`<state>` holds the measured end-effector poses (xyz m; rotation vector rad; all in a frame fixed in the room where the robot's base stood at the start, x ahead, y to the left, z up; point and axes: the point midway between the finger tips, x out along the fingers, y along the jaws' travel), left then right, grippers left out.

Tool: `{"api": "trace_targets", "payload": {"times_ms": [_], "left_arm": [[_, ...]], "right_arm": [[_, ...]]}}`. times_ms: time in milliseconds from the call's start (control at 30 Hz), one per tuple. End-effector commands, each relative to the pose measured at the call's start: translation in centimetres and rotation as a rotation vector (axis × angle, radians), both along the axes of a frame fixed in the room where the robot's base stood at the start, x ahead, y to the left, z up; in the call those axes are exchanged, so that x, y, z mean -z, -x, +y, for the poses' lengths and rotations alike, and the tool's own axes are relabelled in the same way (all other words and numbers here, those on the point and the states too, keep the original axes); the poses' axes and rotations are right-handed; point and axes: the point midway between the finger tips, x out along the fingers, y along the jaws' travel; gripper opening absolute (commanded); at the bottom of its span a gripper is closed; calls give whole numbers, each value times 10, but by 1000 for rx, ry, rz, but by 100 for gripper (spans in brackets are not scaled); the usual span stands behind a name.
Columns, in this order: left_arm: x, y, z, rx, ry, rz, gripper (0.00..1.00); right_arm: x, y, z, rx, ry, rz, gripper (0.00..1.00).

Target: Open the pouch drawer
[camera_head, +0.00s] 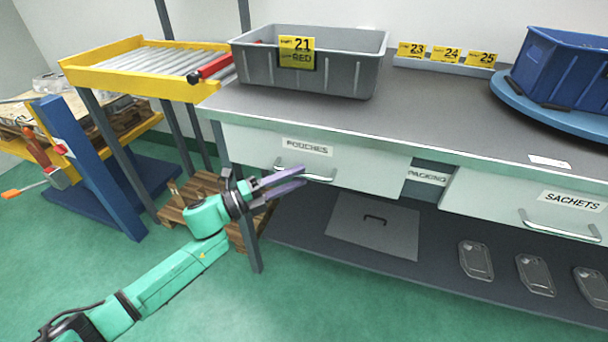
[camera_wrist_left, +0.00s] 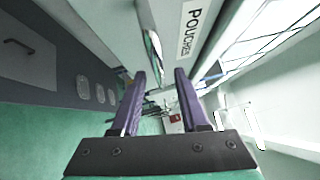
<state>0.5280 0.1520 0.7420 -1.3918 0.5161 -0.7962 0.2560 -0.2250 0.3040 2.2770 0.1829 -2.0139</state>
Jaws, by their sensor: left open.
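The pouch drawer (camera_head: 375,177) has a pale front under the bench top, labelled "POUCHES" (camera_head: 307,147), and looks closed. Its metal bar handle (camera_head: 321,178) sits below the label, partly behind my gripper's fingers. In the left wrist view the fingers (camera_wrist_left: 160,74) point along the drawer front, with the label (camera_wrist_left: 190,32) above and the handle (camera_wrist_left: 154,48) near the left fingertip. I cannot tell whether they touch. My right gripper is out of view.
The bench top (camera_head: 430,120) carries a grey bin (camera_head: 345,75) and a blue bin (camera_head: 560,70) on a turntable. A sachets drawer (camera_head: 485,205) is to the right. Below is a dark shelf (camera_head: 440,262) with clear trays. A yellow roller conveyor (camera_head: 90,72) stands left.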

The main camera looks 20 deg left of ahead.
Motion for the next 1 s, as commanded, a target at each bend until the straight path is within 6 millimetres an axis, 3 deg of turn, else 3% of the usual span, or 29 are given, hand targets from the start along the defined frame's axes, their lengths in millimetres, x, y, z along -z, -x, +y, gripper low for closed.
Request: {"api": "trace_targets", "payload": {"times_ms": [133, 400, 433, 533, 567, 1000], "left_arm": [[-3, -14, -15, -1, 3, 0, 44], [-2, -16, -18, -2, 2, 3, 44], [-2, -16, -18, -2, 2, 3, 41], [-2, -16, -18, -2, 2, 3, 2], [-2, -16, -18, -2, 2, 3, 0], [-2, -16, -18, -2, 1, 4, 0]], "right_arm": [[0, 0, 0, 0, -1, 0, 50], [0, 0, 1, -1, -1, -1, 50], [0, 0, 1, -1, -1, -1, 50], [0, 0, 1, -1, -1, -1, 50], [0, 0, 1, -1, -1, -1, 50], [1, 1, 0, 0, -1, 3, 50]]}}
